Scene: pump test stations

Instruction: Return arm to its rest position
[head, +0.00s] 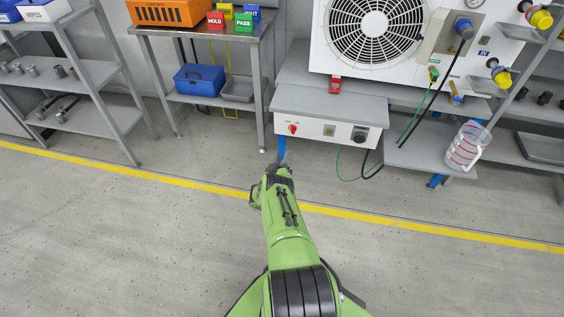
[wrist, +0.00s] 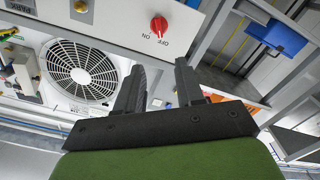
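My green arm (head: 285,225) reaches forward from the bottom of the head view over the floor. My gripper (wrist: 160,72) shows in the wrist view with two dark fingers apart and nothing between them. In the head view the gripper end (head: 275,168) is small, in front of the left end of the control panel box, and its fingers are hard to make out. In the wrist view the panel's red on/off knob (wrist: 158,25) is beyond the fingers, apart from them.
A bench holds the white fan unit (head: 372,38) and the control box (head: 325,131). A side table (head: 190,28) holds an orange case and coloured signs. Floor around my arm is clear, crossed by a yellow line (head: 390,223).

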